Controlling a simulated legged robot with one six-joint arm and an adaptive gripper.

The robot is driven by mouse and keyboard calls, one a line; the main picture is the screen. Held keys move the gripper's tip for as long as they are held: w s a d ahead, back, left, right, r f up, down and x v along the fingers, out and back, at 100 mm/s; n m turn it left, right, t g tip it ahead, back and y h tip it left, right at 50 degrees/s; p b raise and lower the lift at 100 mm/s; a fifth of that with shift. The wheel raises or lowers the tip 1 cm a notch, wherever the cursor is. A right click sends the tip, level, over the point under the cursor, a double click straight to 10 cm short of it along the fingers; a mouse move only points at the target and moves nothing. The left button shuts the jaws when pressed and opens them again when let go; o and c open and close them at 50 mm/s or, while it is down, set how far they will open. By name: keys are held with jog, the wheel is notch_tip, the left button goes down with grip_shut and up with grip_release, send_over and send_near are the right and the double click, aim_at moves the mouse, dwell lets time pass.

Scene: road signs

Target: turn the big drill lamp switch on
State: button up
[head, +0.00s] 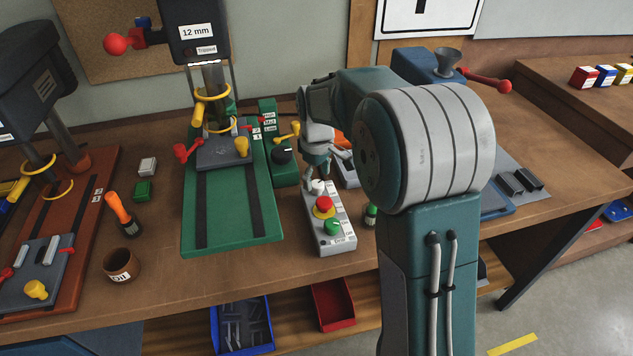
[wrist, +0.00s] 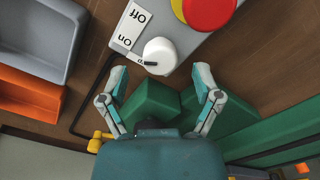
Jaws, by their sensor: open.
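The knob also shows in the head view (head: 318,187). A red button on yellow (wrist: 208,8) is close by. My gripper (wrist: 162,78) is open and empty, its fingertips just short of the knob, one to each side. It hangs over the box's far end (head: 320,168).
A green button (head: 332,226) is at the box's near end. A grey bin (wrist: 36,35) and an orange bin (wrist: 28,95) stand beside the box. A green bottle (head: 371,214) is to its right. An oil pot (head: 121,267) stands left.

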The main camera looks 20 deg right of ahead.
aim_at(317, 184)
notch_tip(317, 184, up, 10)
dwell(0.3)
jog(key=s+r+m+t, duration=0.3)
jog(key=s+r+m, duration=0.15)
jog(key=s, duration=1.05)
jog(key=s+f+m+t, duration=0.2)
jog(key=s+f+m, duration=0.1)
jog(key=s, duration=0.9)
jog(key=shift+s+t, duration=0.3)
jog(key=shift+s, duration=0.05)
